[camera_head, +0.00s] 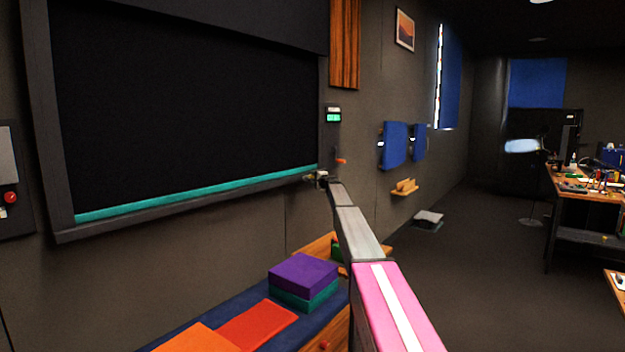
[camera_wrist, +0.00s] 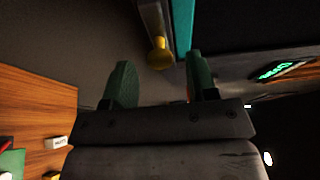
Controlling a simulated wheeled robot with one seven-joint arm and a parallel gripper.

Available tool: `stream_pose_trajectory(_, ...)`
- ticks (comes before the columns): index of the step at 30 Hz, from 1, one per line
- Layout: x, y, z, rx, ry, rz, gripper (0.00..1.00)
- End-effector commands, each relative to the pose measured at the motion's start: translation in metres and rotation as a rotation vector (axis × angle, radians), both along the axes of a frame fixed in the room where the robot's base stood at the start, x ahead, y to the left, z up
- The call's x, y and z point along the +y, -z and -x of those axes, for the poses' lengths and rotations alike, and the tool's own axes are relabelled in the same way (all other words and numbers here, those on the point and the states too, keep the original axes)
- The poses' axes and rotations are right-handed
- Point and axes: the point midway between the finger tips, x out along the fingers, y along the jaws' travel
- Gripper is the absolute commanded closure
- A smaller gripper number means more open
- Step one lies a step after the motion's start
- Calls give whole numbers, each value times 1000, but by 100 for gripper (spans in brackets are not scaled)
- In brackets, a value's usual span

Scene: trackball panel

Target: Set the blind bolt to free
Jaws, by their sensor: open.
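The black blind (camera_head: 190,110) hangs in a dark frame on the wall, with a teal bar (camera_head: 200,194) along its bottom edge. The teal bar also shows at the top of the wrist view (camera_wrist: 183,25). Beside it a grey strip carries a yellow knob (camera_wrist: 160,55), which looks like the bolt; its marking cannot be read. My gripper (camera_wrist: 161,75) is open, its two green fingers apart, with the yellow knob between or just beyond their tips. No contact is visible. In the head view my gripper (camera_head: 317,178) is small at the frame's lower right corner, and the bolt is unclear there.
A green-lit display (camera_head: 333,117) and an orange handle (camera_head: 341,161) are right of the blind. Below stands a bench with purple and teal blocks (camera_head: 303,272) and orange and red mats (camera_head: 256,324). Blue wall pads (camera_head: 394,146) are further right.

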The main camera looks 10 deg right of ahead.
Motion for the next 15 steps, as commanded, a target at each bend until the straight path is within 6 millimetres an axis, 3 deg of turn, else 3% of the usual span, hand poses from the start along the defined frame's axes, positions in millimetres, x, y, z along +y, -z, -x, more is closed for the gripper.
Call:
stream_pose_trajectory(1,3,0,-11,0,0,0,48)
stream_pose_trajectory(5,8,0,-23,0,1,0,48)
stream_pose_trajectory(15,10,0,-25,0,1,1,51)
